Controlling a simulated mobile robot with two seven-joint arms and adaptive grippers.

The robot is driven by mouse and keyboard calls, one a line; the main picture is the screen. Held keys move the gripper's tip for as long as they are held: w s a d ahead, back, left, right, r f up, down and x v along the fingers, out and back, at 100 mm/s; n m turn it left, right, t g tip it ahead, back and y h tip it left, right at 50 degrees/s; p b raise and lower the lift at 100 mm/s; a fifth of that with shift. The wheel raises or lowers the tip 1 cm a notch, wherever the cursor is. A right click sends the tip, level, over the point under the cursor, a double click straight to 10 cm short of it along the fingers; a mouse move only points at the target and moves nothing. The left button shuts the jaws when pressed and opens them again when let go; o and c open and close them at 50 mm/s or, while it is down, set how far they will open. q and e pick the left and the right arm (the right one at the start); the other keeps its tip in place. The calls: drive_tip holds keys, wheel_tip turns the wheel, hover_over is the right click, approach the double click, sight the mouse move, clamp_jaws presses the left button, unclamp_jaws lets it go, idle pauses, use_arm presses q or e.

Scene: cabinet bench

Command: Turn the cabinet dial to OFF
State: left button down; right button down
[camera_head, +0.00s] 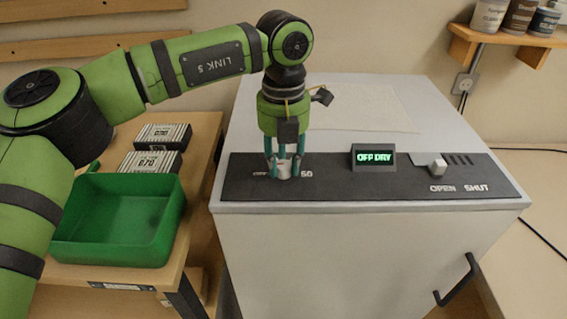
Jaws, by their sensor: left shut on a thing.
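The cabinet (290,232) is a light grey box with a dark control panel (335,181) along its top front edge. The dial (283,173) is a small pale knob at the panel's left. My left gripper (284,170) points straight down over it, with its teal fingers shut on the dial. Markings beside the dial are partly hidden by the fingers; "50" shows to its right. My right gripper is not in view.
A light slider knob (437,167) stands above the words OPEN and SHUT. A dark handle (458,279) is on the cabinet front. A green bin (70,248) and two striped boxes stand on the wooden table at left.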

sight(284, 164)
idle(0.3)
use_arm(q)
drive_tip(key=c, duration=0.9)
unclamp_jaws()
drive_tip(key=shift+c, duration=0.2)
drive_tip(key=shift+r, duration=0.15)
wheel_tip(284, 164, up, 12)
